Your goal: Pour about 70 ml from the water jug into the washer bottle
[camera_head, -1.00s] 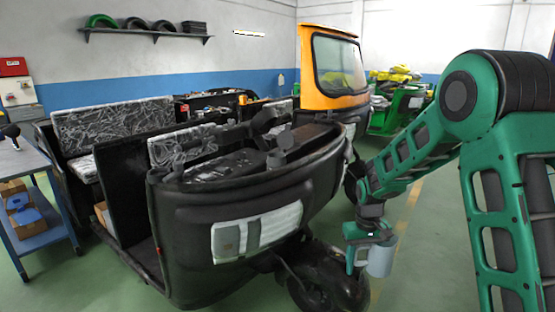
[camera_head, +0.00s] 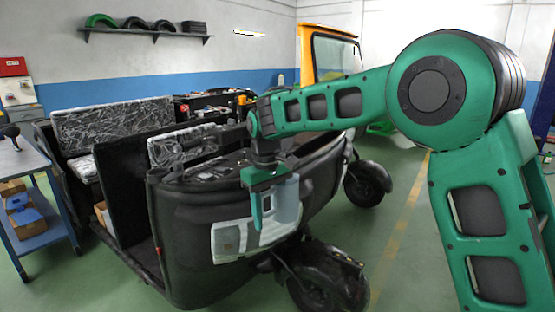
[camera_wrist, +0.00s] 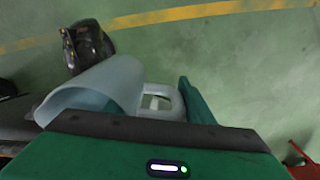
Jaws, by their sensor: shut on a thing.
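The water jug (camera_head: 287,203) is pale, bluish and translucent. My gripper (camera_head: 262,205) is shut on it and holds it in the air before the rickshaw's black front, looking roughly upright. In the wrist view the jug (camera_wrist: 112,82) shows its round body on the left and its handle beside my green finger (camera_wrist: 195,102). The water level inside cannot be made out. I cannot pick out the washer bottle in either view; my arm covers part of the rickshaw's front top.
The black rickshaw (camera_head: 185,245) fills the middle, with a wheel (camera_head: 325,280) low in front. A yellow-cabbed rickshaw (camera_head: 322,50) stands behind. A blue-framed bench (camera_head: 30,165) is at the left. Green floor (camera_head: 405,185) with a yellow line is free on the right.

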